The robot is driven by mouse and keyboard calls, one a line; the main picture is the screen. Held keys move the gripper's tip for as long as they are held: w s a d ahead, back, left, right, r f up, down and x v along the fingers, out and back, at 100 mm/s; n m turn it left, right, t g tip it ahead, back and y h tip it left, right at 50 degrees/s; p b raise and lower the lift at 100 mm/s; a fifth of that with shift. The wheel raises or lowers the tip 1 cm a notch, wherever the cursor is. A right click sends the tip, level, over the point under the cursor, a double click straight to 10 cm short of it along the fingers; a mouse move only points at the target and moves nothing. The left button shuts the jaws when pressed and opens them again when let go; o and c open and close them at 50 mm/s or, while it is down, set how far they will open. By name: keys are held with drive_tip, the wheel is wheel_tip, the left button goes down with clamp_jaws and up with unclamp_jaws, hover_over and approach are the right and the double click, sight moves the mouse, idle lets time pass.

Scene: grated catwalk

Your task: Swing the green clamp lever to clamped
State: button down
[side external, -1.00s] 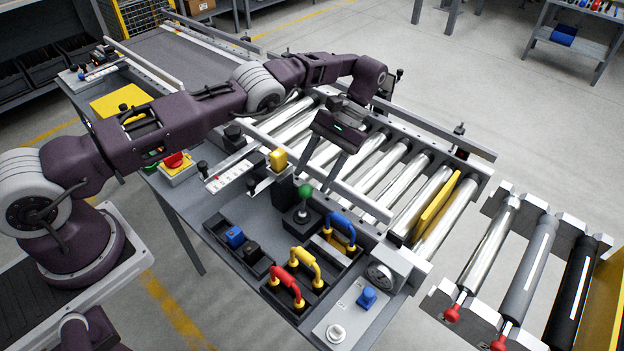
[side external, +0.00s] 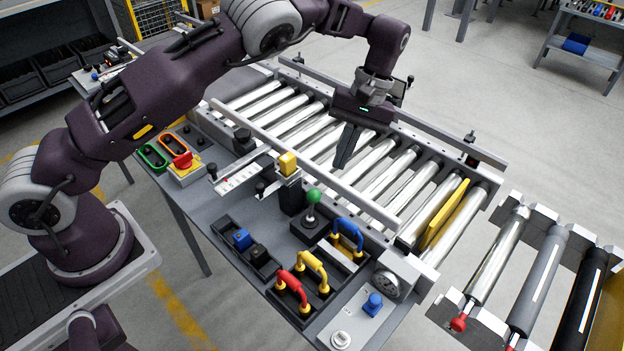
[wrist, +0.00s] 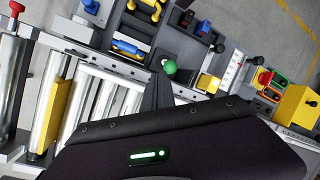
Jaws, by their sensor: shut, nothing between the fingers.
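The lever with a green ball knob (side external: 313,195) stands nearly upright on a dark square base on the grey bench, beside the conveyor rail. Its green knob also shows in the wrist view (wrist: 170,67), just beyond my fingertips. My gripper (side external: 342,166) is shut and empty, pointing down over the conveyor rollers. It is behind and to the right of the green knob in the side view, apart from it. In the wrist view my fingers (wrist: 158,92) are partly hidden by the gripper body. I see no readable mark for the clamped position.
A yellow block (side external: 288,163) on a dark post stands left of the lever. Blue (side external: 348,232), yellow (side external: 313,267) and red (side external: 291,284) handles stand in front. A long rail (side external: 300,160) runs between bench and rollers. A yellow plate (side external: 444,213) stands among the rollers.

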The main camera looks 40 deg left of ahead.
drive_tip(key=s+a+r+n+t, duration=0.25)
drive_tip(key=s+n+t, duration=0.35)
drive_tip(key=s+n, duration=0.65)
hover_over(312, 205)
drive_tip(key=s, duration=0.2)
wheel_tip(312, 205, down, 10)
drive_tip(key=shift+s+d+f+m, duration=0.2)
drive_tip(key=shift+d+f+m, duration=0.05)
drive_tip(key=shift+m, duration=0.1)
